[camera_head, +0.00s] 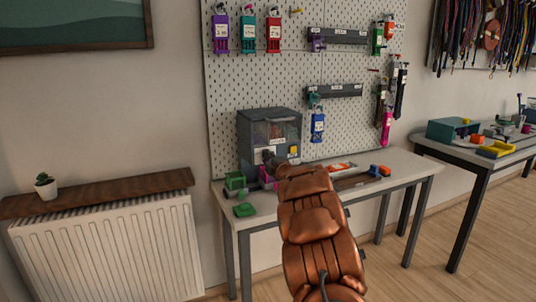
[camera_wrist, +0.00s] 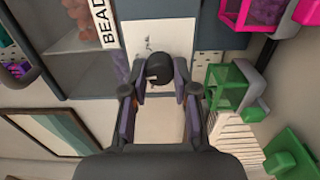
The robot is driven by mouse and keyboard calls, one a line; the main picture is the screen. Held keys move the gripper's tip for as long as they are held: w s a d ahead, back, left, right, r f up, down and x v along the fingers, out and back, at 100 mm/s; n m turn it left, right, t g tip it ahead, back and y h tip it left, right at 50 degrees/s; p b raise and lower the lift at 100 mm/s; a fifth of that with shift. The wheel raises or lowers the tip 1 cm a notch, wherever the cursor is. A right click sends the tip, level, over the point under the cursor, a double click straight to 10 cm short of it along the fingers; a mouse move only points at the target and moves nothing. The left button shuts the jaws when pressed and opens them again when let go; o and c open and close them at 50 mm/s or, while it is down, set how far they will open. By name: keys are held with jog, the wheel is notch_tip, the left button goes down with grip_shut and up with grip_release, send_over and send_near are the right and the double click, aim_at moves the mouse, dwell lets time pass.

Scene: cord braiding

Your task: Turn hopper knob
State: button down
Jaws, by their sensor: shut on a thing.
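The hopper (camera_head: 253,128) is a dark grey box with a clear front window, standing on the left part of the workbench against the pegboard. In the wrist view, its front shows a label starting "BEAD" and a white plate (camera_wrist: 150,38). The round black hopper knob (camera_wrist: 159,66) sits on that plate. My gripper (camera_wrist: 160,88) has its two fingers on either side of the knob and is shut on it. In the head view my copper-coloured arm reaches up to the hopper's front and the knob is hidden behind my gripper.
A green bin (camera_head: 235,181) and a magenta bin (camera_head: 267,178) stand close by the hopper's base. A green block (camera_head: 244,210) lies at the bench's front left. A dark tray with orange and blue parts lies right of my arm. Tagged tools hang on the pegboard (camera_head: 240,85).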

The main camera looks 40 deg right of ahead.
jog(key=shift+m+p, duration=0.7)
jog(key=shift+m, duration=0.3)
jog(key=c, duration=0.9)
grip_release()
jog(key=shift+v, duration=6)
